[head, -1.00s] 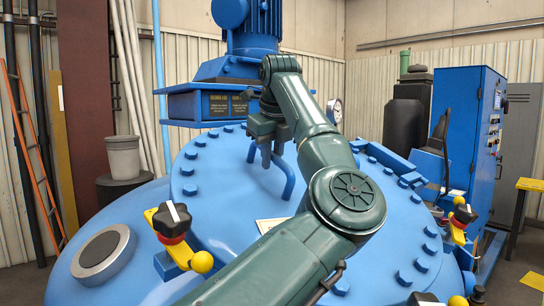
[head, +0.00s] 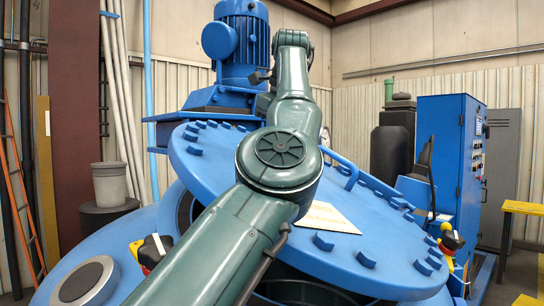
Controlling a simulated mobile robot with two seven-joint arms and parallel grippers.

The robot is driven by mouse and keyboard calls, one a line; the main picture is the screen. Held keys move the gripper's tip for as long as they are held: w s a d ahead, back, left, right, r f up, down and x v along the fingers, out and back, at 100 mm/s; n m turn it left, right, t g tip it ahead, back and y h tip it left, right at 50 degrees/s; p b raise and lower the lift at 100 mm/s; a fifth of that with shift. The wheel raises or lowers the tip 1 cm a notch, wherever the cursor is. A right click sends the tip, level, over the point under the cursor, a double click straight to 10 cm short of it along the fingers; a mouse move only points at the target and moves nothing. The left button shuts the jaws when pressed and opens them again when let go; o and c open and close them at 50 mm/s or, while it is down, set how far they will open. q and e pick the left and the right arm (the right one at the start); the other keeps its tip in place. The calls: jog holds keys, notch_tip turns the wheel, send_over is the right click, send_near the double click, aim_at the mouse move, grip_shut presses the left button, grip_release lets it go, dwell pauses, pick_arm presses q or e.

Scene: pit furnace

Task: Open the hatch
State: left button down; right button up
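The hatch is a round blue bolted lid (head: 385,235) on the big blue furnace vessel (head: 95,245). The lid is tilted, raised off its seat, with a dark gap under its left and near edges. Its bent blue handle (head: 347,174) shows partly to the right of my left arm. My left arm, dark green, crosses the middle of the view in front of the lid. Its wrist is high, before the blue motor, and its gripper fingers are hidden behind the arm. My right gripper is not in view.
A blue motor (head: 247,32) stands behind the lid. Yellow-armed clamps with black knobs are at the left (head: 150,250) and right (head: 451,240) of the rim. A blue control cabinet (head: 450,150) and a yellow stand (head: 522,208) are at the right. A grey bucket (head: 109,184) is at the left.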

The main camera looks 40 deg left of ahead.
pick_arm(q)
jog(key=shift+w+d+r, duration=0.2)
jog(key=shift+r, duration=0.3)
